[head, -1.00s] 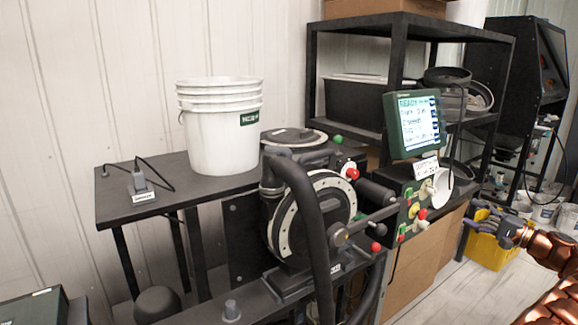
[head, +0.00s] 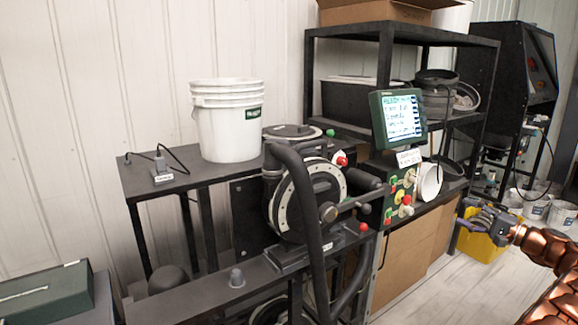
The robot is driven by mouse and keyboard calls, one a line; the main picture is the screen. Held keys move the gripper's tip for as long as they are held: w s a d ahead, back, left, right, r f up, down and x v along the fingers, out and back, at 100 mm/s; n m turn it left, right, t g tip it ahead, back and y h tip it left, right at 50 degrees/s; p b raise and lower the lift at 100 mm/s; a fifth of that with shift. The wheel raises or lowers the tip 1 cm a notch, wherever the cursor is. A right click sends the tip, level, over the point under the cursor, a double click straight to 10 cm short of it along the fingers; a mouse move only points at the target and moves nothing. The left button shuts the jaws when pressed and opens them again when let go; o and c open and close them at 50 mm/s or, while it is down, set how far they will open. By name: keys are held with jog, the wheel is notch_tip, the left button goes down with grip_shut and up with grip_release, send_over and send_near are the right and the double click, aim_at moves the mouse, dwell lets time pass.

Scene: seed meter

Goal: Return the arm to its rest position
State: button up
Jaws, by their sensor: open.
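My gripper (head: 474,215) is at the right of the head view, at the end of my copper-coloured arm, pointing left. Its fingers are apart and nothing shows between them. It is in front of a yellow bin (head: 482,243) that stands on the floor. The seed meter machine (head: 310,200), with its round plate and black hose, stands in the middle, clear of my gripper to the left. Its control panel (head: 403,197) with coloured knobs is between the machine and my gripper.
A lit monitor (head: 402,117) stands above the panel. A white bucket (head: 228,125) is on the black table (head: 150,205). A black shelf (head: 455,45) stands behind. Several white pails (head: 563,214) are on the floor at right. Pale floor (head: 425,292) is clear at front right.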

jog(key=a+r+n+g+y, duration=0.1)
jog(key=a+r+g, duration=0.2)
jog(key=a, duration=0.9)
jog(key=a+r+n+g+y, duration=0.1)
jog(key=a+r+n+g, duration=0.15)
jog(key=a, duration=0.95)
jog(key=s+a+n+g+h+p, duration=0.1)
jog(key=s+a+g, duration=0.3)
jog(key=s+a, duration=0.4)
jog(key=s+a+n+g+h+p, duration=0.1)
jog(key=s+a+n+g, duration=0.15)
jog(key=s+a, duration=0.65)
jog(key=s+a+f+n+g+h, duration=0.1)
jog(key=s+a+f+g+h, duration=0.15)
jog(key=s, duration=0.55)
jog(key=s+a+f+n+g+h, duration=0.1)
jog(key=s+a+f+g+h, duration=0.2)
jog(key=s, duration=0.5)
jog(key=s+d+f+n+h, duration=0.1)
jog(key=s+d+f+h, duration=0.2)
jog(key=s, duration=0.6)
jog(key=s+d+f+n+h+p, duration=0.1)
jog(key=s+d+f+h, duration=0.2)
jog(key=s+d, duration=0.3)
jog(key=s+t, duration=0.1)
jog(key=s, duration=0.2)
